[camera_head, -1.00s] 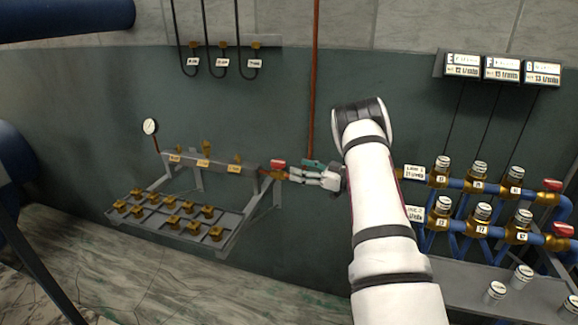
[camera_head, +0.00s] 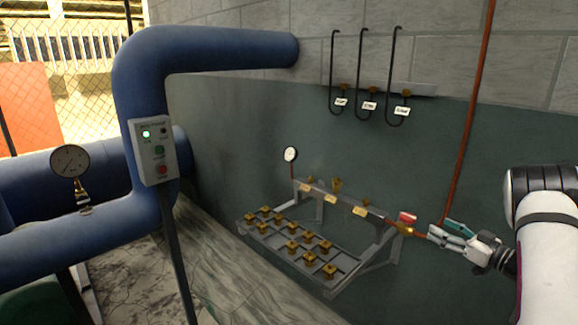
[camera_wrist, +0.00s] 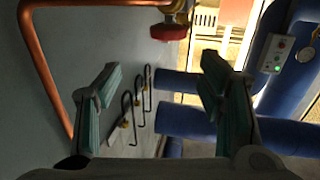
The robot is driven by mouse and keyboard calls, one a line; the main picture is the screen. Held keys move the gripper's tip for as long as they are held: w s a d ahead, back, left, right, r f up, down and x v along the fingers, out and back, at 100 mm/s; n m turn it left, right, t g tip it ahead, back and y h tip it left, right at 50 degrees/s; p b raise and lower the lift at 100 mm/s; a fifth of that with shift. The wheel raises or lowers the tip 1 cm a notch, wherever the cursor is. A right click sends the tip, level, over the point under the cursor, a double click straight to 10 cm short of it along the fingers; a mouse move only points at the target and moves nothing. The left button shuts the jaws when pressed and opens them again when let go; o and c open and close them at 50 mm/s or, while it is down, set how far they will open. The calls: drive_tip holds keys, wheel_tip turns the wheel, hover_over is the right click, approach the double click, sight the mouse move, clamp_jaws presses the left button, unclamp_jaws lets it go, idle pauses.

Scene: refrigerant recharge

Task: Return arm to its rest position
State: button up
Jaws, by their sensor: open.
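My gripper (camera_head: 450,234) is at the right of the head view, in front of the dark green wall, with my white arm behind it at the right edge. Its fingertips point left toward a red-handled valve (camera_head: 407,218) at the right end of the manifold rail (camera_head: 340,201). In the wrist view my gripper (camera_wrist: 165,95) has its two teal-padded fingers wide apart with nothing between them. The red valve handle (camera_wrist: 169,32) shows beyond the fingers at the top of that view, apart from them. A copper pipe (camera_wrist: 45,70) runs at the left there.
A tray of brass fittings (camera_head: 283,262) is fixed below the rail. Three hooked hoses (camera_head: 363,75) with tags hang above. A large blue pipe (camera_head: 215,52), a control box (camera_head: 156,150) with a green light and a gauge (camera_head: 70,161) stand at left. Floor lies between.

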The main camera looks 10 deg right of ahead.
drive_tip(key=w+r+m+h, duration=0.1)
drive_tip(key=w+r+h, duration=0.4)
drive_tip(key=r, duration=0.5)
drive_tip(key=s+a+r+m+g+h, duration=0.1)
drive_tip(key=s+a+r+m+h, duration=0.15)
drive_tip(key=r, duration=0.45)
drive_tip(key=s+a+r+m+g+h, duration=0.15)
drive_tip(key=a+r+h, duration=0.25)
drive_tip(key=r, duration=0.4)
drive_tip(key=s+a+f+g+y, duration=0.1)
drive_tip(key=s+a+f+g, duration=0.1)
drive_tip(key=s+a, duration=0.7)
drive_tip(key=s+a+f+g+y+p, duration=0.1)
drive_tip(key=s+a+g, duration=0.3)
drive_tip(key=s+a, duration=0.5)
drive_tip(key=s+a+f+g+y, duration=0.2)
drive_tip(key=s+a, duration=0.6)
drive_tip(key=s, duration=1.4)
drive_tip(key=shift+s+a+f+g, duration=0.15)
drive_tip(key=shift+a+f+g, duration=0.3)
drive_tip(key=shift+g, duration=0.3)
